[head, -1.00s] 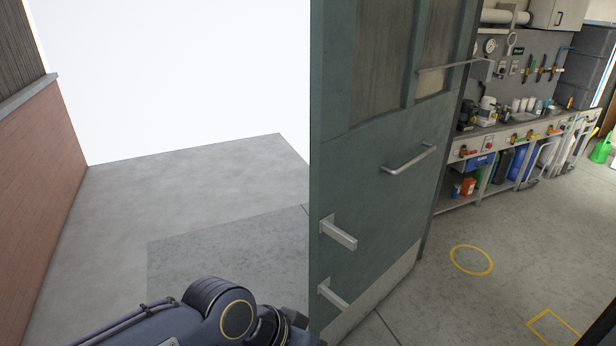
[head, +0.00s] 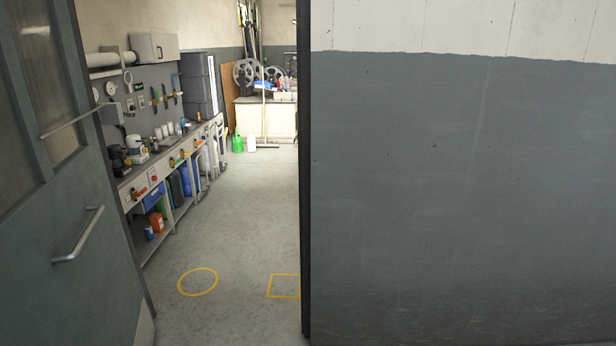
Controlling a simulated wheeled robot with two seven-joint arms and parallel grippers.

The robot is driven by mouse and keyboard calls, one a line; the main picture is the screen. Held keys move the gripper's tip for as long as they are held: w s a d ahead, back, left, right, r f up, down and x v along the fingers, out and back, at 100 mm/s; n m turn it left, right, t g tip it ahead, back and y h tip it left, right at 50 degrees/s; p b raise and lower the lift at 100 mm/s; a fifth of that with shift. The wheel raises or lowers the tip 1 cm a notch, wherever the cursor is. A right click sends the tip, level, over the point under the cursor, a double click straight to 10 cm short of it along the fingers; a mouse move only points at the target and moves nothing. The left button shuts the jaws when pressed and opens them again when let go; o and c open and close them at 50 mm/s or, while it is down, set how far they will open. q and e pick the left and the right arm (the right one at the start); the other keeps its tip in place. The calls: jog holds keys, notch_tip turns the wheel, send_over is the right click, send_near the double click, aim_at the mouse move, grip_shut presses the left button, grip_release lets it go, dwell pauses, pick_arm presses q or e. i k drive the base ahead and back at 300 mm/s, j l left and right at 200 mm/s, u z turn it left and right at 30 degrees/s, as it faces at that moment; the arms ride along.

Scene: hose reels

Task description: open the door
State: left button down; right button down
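The grey-green door (head: 65,190) stands open at the left of the head view, swung away from the doorway. It has a glazed upper part and a metal pull handle (head: 78,236) on its face. A longer thin bar (head: 78,122) crosses it higher up. Neither of my grippers shows in this view.
Through the doorway, the floor (head: 235,225) is clear, with a yellow circle (head: 198,282) and a yellow square marked on it. A long workbench (head: 170,165) lines the left side. A grey and white wall (head: 460,180) fills the right half, beside the dark door frame (head: 306,170).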

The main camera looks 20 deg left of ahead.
aim_at(68, 276)
jog(key=k+j, duration=0.2)
jog(key=j, duration=0.55)
jog(key=k+j, duration=0.15)
jog(key=j, duration=0.6)
jog(key=k+j, duration=0.2)
jog(key=j, duration=0.55)
jog(key=k+j, duration=0.15)
jog(key=j, duration=0.6)
jog(key=k+j, duration=0.2)
jog(key=j, duration=0.5)
jog(key=k+j, duration=0.2)
jog(key=j, duration=0.55)
jog(key=k+j, duration=0.15)
jog(key=j, duration=0.6)
jog(key=k+j, duration=0.2)
jog(key=j, duration=0.55)
